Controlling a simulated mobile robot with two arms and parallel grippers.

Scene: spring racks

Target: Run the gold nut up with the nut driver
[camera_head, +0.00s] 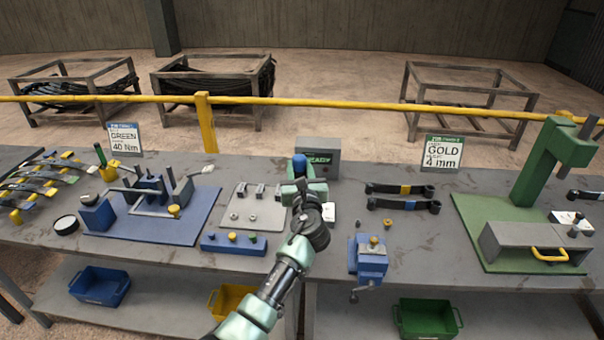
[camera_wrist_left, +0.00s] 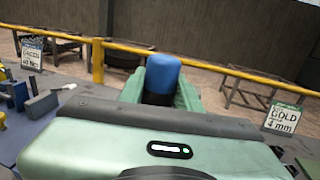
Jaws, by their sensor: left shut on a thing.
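My left gripper (camera_head: 303,188) is over the middle of the bench, shut on a blue-handled tool, seemingly the nut driver (camera_head: 299,163). In the left wrist view its blue handle (camera_wrist_left: 163,75) stands upright between the green fingers (camera_wrist_left: 188,97); its lower end is hidden. A small gold nut (camera_head: 373,240) shows on top of the blue vise (camera_head: 370,264), to the right of the gripper and nearer the front edge. The driver is apart from it. My right gripper is not in view.
A grey box reading READY (camera_head: 323,156) stands behind the gripper. A grey plate (camera_head: 268,217) and a blue block with knobs (camera_head: 213,244) lie left. Black spring strips (camera_head: 400,205) lie right, before the GOLD 4 mm sign (camera_head: 441,152). A green press (camera_head: 540,170) stands far right.

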